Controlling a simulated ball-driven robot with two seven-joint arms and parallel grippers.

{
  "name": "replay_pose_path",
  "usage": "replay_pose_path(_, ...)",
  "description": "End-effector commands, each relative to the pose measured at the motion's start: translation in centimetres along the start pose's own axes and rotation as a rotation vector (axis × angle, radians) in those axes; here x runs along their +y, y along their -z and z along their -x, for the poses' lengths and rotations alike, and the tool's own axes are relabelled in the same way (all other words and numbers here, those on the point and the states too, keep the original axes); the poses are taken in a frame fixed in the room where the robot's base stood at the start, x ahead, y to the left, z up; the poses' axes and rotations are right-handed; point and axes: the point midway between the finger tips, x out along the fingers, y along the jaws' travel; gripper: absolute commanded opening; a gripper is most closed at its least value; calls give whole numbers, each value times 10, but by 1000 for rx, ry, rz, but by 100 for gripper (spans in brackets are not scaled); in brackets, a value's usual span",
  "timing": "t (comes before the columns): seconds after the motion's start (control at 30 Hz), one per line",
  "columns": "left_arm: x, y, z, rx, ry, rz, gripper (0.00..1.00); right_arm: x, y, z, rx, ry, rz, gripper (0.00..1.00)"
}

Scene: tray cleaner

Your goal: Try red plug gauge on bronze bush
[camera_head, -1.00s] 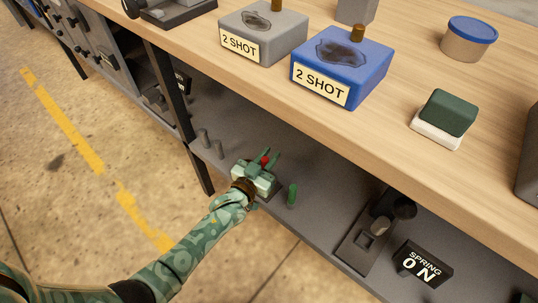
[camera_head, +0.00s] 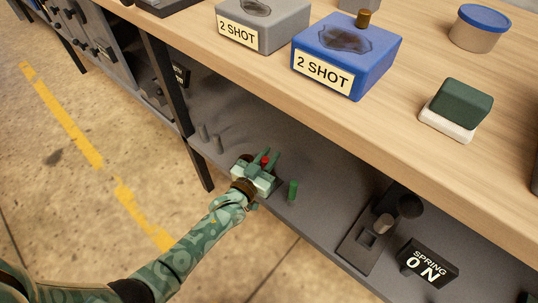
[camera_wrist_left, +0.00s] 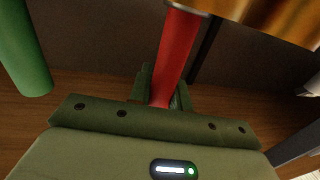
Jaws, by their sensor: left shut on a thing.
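My left gripper (camera_head: 266,165) is low at the shelf under the bench and is shut on the red plug gauge (camera_head: 265,159). In the left wrist view the red plug gauge (camera_wrist_left: 177,45) rises from between the fingers (camera_wrist_left: 161,90). A shiny bronze-coloured surface (camera_wrist_left: 275,18) fills the upper right of that view, close to the gauge's far end. I cannot tell whether it is the bronze bush or whether they touch. The bush is not clearly seen in the head view. My right gripper is not in view.
A green peg (camera_head: 292,190) stands just right of the gripper and shows at left in the wrist view (camera_wrist_left: 22,50). Grey pegs (camera_head: 216,144) stand to its left. The bench edge (camera_head: 330,140) overhangs the shelf. A black fixture (camera_head: 368,236) and SPRING sign (camera_head: 428,265) are at right.

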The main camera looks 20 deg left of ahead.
Motion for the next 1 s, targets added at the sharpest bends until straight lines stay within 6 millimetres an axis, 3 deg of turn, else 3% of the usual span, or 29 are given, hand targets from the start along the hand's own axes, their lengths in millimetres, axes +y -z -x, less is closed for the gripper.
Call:
replay_pose_path(0.13, 0, -5, 0, 0, 0, 1, 0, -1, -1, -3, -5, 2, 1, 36)
replay_pose_path(0.17, 0, -5, 0, 1, 0, 0, 22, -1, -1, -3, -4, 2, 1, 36)
replay_pose_path(0.23, 0, -3, 0, 1, 0, 0, 42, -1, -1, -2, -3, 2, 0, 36)
replay_pose_path(0.27, 0, -3, 0, 1, 0, 0, 45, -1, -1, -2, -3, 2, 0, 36)
replay_pose_path(0.53, 0, -4, 1, 0, 0, 0, 45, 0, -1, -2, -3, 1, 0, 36)
replay_pose_path(0.67, 0, -1, 12, 0, 0, -1, 45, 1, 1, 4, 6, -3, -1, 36)
replay_pose_path(0.77, 0, 2, 31, 2, 0, -3, 45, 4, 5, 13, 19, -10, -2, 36)
replay_pose_path(1.0, 0, 3, 97, 3, 0, -1, 45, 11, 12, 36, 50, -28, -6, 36)
